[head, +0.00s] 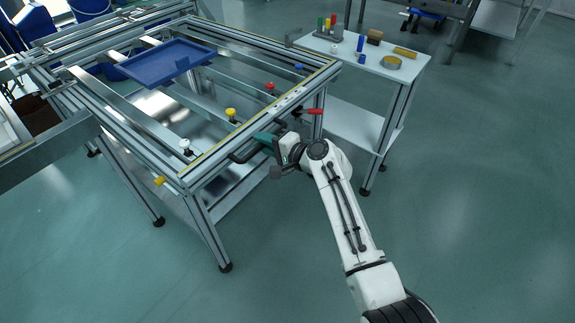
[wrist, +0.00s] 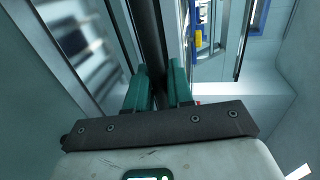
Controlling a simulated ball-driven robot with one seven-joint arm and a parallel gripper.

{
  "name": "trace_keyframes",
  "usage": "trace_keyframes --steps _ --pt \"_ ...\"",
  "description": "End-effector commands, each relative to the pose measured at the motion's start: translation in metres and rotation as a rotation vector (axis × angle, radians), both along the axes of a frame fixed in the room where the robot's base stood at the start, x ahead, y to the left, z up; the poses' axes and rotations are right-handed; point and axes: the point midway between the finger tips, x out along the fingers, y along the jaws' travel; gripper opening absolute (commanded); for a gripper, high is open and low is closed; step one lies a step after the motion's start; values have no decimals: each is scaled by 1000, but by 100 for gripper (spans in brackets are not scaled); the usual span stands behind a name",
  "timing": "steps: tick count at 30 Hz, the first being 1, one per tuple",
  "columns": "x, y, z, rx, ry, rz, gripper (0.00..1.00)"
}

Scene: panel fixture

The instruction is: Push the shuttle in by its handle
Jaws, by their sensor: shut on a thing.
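A dark bar handle (head: 241,157) runs along the near right side of the aluminium panel fixture (head: 213,158). My gripper (head: 267,139) is at that handle, with its teal fingers on either side of it. In the wrist view the teal fingers (wrist: 158,82) are closed on the dark handle bar (wrist: 150,38), which passes between them. The bar's stretch between the fingers is partly hidden. I cannot tell clearly which part of the fixture is the shuttle; a blue tray (head: 165,63) sits on the rails toward the far left.
White (head: 186,144), yellow (head: 231,113), red (head: 269,87) and blue (head: 299,67) knobs line the fixture's inside. A red-handled lever (head: 314,111) sticks out at its right corner. A white side table (head: 407,71) with small items stands right. The floor in front is clear.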

Motion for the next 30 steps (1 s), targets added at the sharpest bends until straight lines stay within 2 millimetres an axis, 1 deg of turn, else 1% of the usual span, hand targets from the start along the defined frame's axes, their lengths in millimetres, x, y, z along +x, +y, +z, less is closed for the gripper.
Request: trace_keyframes --steps 1,3,9,15,26,27,30 --pt "6 10 -6 -1 -2 4 0" --pt "13 19 -5 0 -1 2 0" --pt "26 37 -3 0 -1 1 0" --pt "32 43 -1 0 1 -1 0" --pt "33 44 1 1 -2 -3 0" --pt "33 44 1 1 -2 -2 26" --pt "33 44 1 1 -2 -2 35"
